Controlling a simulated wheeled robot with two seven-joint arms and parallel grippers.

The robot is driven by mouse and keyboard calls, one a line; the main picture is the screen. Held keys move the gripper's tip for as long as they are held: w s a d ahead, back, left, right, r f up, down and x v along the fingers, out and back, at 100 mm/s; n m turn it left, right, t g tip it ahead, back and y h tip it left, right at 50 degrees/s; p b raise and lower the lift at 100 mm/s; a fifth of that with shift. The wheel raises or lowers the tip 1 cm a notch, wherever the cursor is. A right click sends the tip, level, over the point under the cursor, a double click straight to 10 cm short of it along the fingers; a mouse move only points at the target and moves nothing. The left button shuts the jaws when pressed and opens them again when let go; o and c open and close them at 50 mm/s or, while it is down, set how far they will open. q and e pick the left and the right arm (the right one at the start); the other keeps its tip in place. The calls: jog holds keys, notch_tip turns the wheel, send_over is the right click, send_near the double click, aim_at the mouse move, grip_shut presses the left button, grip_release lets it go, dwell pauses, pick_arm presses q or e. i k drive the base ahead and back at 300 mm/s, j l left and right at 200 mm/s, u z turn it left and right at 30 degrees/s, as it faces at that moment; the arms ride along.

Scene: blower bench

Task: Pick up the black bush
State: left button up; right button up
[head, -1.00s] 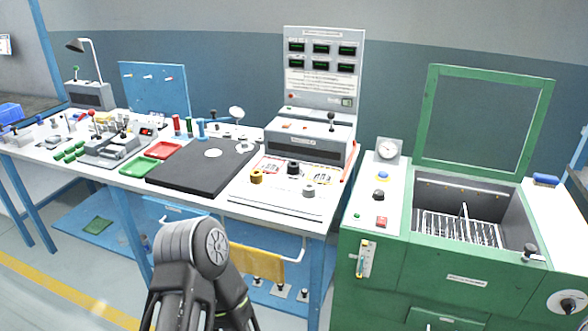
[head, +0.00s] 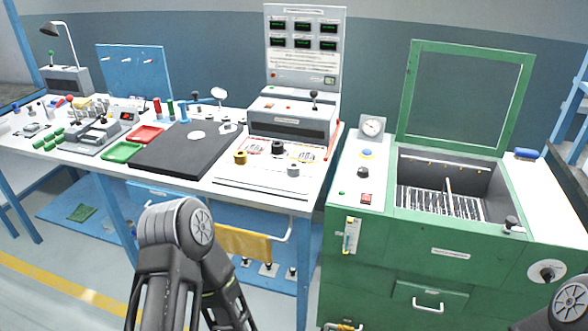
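The black bush (head: 278,147) is a small dark cylinder standing on the white panel (head: 262,187) at the right end of the bench, in front of the grey test unit. A brass-coloured bush (head: 240,158) stands to its left and a light grey one (head: 293,170) to its lower right. Nothing touches the black bush. Links of my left arm show at the bottom, left of the middle, well below the bush. A piece of my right arm shows at the bottom right corner. Neither gripper's fingers are in view.
A black mat (head: 184,150) lies left of the panel, with red (head: 147,135) and green (head: 121,152) trays beside it. The grey test unit (head: 291,119) stands behind the bushes. A green cabinet (head: 420,252) with a raised lid (head: 466,97) stands to the right.

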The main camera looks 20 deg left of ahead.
aim_at(277, 146)
jog(key=i+j+z, duration=0.25)
jog(key=j+z, duration=0.2)
jog(key=i+j+z, duration=0.1)
jog(key=j+z, duration=0.15)
jog(key=j, duration=0.15)
